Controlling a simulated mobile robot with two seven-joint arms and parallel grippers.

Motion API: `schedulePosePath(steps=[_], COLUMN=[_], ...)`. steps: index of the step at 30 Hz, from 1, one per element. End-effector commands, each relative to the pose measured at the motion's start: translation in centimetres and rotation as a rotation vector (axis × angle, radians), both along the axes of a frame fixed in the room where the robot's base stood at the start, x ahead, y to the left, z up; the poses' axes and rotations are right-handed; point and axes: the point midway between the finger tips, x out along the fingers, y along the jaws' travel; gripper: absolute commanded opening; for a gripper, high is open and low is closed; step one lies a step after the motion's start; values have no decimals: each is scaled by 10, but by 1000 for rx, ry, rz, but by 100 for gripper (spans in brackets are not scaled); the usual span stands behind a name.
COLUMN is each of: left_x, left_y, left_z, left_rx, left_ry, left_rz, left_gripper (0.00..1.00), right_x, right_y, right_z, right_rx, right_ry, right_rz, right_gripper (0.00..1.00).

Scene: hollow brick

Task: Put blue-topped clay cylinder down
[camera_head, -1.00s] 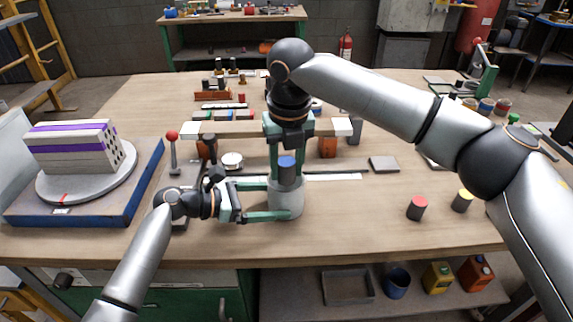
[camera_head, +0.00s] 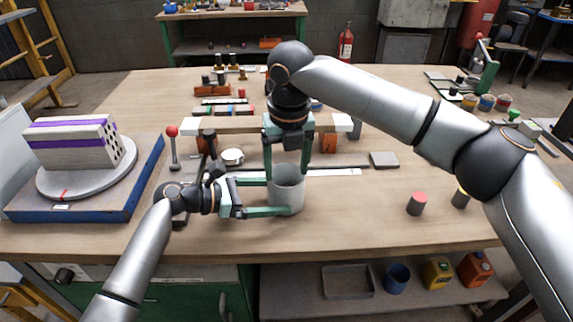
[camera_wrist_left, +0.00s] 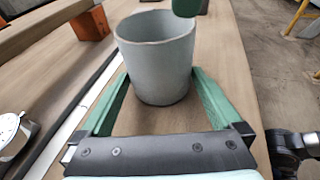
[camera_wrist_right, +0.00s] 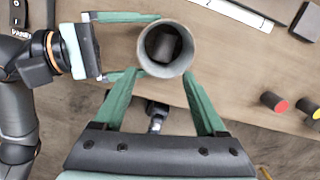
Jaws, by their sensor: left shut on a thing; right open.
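A grey open-topped hollow cup (camera_head: 287,197) stands upright on the workbench; it also shows in the left wrist view (camera_wrist_left: 158,65). My left gripper (camera_head: 275,198) is shut around the cup, one finger on each side. My right gripper (camera_head: 287,165) points down over the cup's rim, open, its fingers spread to either side of the mouth. In the right wrist view a dark cylinder shape (camera_wrist_right: 161,43) is down inside the cup, which fits the blue-topped clay cylinder. Its blue colour is not visible there, and the cup wall hides it in the head view.
A red-topped cylinder (camera_head: 417,204) and a yellow-topped one (camera_head: 461,198) stand to the right. A wooden beam on orange blocks (camera_head: 328,143), a dial gauge (camera_head: 232,157) and a flat grey plate (camera_head: 384,160) lie behind. A turntable (camera_head: 88,180) carries a striped block at left.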

Motion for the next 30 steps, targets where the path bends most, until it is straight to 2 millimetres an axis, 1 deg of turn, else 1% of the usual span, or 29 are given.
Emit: schedulePosePath(steps=[1, 4, 7, 15, 18, 21, 25, 30], left_x=[-2, -2, -2, -2, -2, -2, -2, -2], left_y=[-1, -1, -1, -1, -1, -1, -1, -1], left_z=[-4, -4, -4, -4, -4, -4, -4, -4], left_rx=[5, 5, 5, 5, 5, 5, 5, 5], left_ry=[6, 6, 6, 6, 6, 6, 6, 6], left_rz=[-4, -4, -4, -4, -4, -4, -4, -4], left_gripper=[68, 68, 68, 68, 68, 68, 68, 68], right_x=[0, 1, -1, -9, -11, -13, -14, -15], right_y=[0, 0, 0, -1, -2, -2, -3, -3], right_z=[1, 9, 24, 85, 103, 118, 128, 131], right_rx=[0, 0, 2, 2, 1, 1, 0, 0], right_ry=[-1, -3, -4, -3, -2, -2, 0, 0], right_rz=[0, -1, -1, 1, 0, 0, 0, 1], right_gripper=[74, 74, 74, 74, 74, 74, 74, 74])
